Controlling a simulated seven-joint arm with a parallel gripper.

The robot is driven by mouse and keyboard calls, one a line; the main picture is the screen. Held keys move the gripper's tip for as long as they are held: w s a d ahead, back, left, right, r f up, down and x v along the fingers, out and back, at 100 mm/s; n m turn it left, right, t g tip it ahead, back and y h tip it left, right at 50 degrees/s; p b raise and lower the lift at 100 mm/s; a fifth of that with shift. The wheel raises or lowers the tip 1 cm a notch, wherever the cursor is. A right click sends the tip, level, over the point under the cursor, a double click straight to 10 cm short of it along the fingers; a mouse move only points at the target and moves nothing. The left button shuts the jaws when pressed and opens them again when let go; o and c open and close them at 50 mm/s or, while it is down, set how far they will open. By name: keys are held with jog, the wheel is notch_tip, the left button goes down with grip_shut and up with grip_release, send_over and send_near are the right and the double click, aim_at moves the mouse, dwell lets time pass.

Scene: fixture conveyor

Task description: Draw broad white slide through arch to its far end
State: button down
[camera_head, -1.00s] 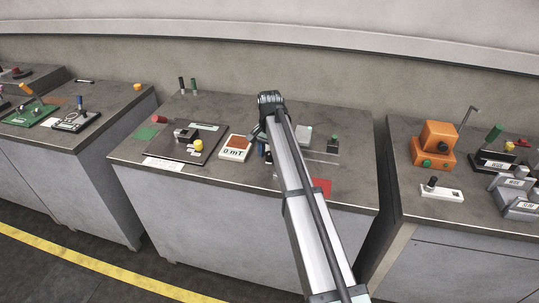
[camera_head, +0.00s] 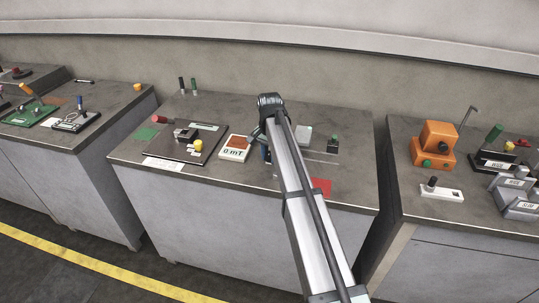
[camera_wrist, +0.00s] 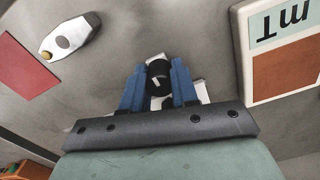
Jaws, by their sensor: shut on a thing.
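In the wrist view my gripper (camera_wrist: 160,82) has its blue fingers on either side of a black knob (camera_wrist: 157,68) with a pale mark, and is shut on it. Pale white parts of a piece, probably the broad white slide (camera_wrist: 203,92), show beneath and beside the fingers. Most of that piece is hidden by the fingers and the dark gripper bar. In the head view my gripper (camera_head: 264,153) is low over the middle bench, largely covered by my arm. I cannot make out the arch in either view.
A white meter (camera_head: 233,148) stands left of my gripper. A dark panel with a yellow knob (camera_head: 198,145) lies farther left. An orange device (camera_head: 434,145) stands on the right bench.

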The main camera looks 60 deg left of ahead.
aim_at(323, 171)
jog(key=shift+d, duration=0.1)
dwell(0.3)
jog(key=w+d, duration=1.3)
jog(key=shift+w+d, duration=0.15)
jog(key=shift+w, duration=0.05)
jog(key=c, duration=0.9)
grip_release()
jog(key=shift+o, duration=0.2)
notch_tip(323, 171, up, 14)
jog(key=shift+f, duration=0.1)
